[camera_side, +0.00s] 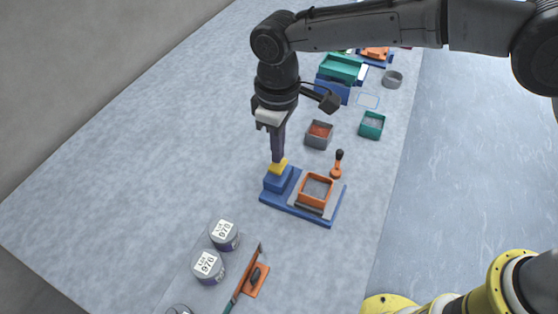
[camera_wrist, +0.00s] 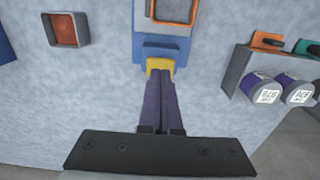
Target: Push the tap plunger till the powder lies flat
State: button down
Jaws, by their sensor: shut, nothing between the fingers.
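The yellow tap plunger (camera_side: 278,167) sits on a blue block (camera_side: 277,182) at the left of a blue base (camera_side: 325,221). It also shows in the wrist view (camera_wrist: 160,63). My gripper (camera_side: 277,159) is shut and empty, its tips right at the top of the plunger; I cannot tell whether they touch or press it. The fingertips (camera_wrist: 160,77) also meet the plunger's outline in the wrist view. Beside the block, an orange square frame (camera_side: 304,192) stands on a grey plate (camera_side: 339,196). The powder surface inside the frame is too small to judge.
An orange tool with a black knob (camera_side: 338,165) stands behind the base. A grey box with reddish contents (camera_side: 319,135) and a green box (camera_side: 372,125) lie beyond. Labelled tins (camera_side: 224,236) and a rack with an orange-handled tool (camera_side: 256,279) are in front. The left floor is clear.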

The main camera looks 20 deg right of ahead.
jog(key=shift+f, duration=0.2)
jog(key=shift+f, duration=1.35)
jog(key=shift+r, duration=1.55)
jog(key=shift+f, duration=0.75)
